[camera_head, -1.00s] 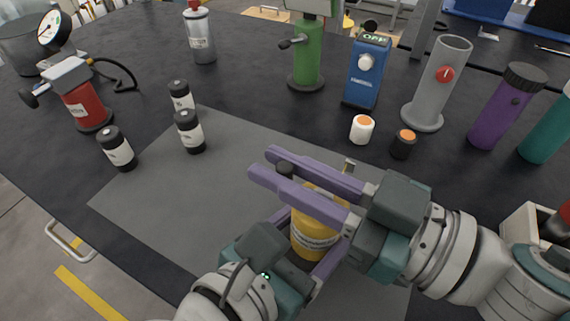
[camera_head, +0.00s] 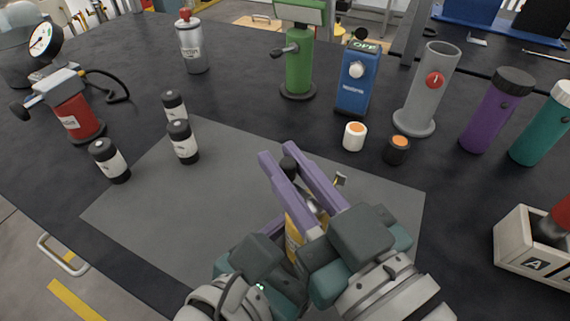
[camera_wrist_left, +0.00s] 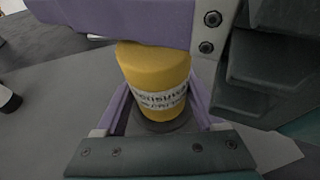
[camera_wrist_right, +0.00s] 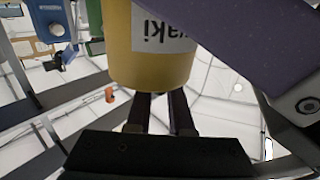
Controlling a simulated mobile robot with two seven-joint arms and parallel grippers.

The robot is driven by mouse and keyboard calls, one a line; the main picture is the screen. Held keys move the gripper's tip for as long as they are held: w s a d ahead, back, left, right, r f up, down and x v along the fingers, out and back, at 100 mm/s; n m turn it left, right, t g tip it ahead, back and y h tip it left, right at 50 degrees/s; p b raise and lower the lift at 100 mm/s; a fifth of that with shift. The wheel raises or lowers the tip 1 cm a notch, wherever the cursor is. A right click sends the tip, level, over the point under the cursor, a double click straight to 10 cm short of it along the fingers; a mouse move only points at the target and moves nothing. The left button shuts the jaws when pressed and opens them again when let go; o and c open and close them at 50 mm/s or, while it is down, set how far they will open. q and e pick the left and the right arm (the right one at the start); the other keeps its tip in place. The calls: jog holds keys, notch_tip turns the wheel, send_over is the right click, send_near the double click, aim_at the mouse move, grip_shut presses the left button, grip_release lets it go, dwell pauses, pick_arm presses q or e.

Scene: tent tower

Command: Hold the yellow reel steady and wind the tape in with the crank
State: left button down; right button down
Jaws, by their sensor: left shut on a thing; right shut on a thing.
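The yellow reel (camera_head: 293,238) stands on the grey mat, mostly hidden by my grippers in the head view. In the left wrist view the reel (camera_wrist_left: 158,75) is upright on a dark round base with a white label, between my left gripper's fingers (camera_wrist_left: 160,100). My left gripper is shut on it. My right gripper (camera_head: 287,158) reaches over the reel from the near side, shut on the crank's black knob (camera_head: 289,165). The reel also shows in the right wrist view (camera_wrist_right: 150,60). A small brass-coloured tab (camera_head: 340,180) shows right of the right fingers; the tape itself is hidden.
Several black bottles (camera_head: 183,142) stand left on the mat's edge. A white canister (camera_head: 354,136) and a black canister (camera_head: 397,149) stand behind right. A blue box (camera_head: 357,76) and grey cylinder (camera_head: 427,90) are farther back. The mat's left part (camera_head: 140,215) is clear.

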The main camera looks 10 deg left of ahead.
jog(key=shift+w+r, duration=0.1)
dwell(0.3)
jog(key=c, duration=0.8)
grip_release()
jog(key=v, duration=1.2)
jog(key=shift+a, duration=0.1)
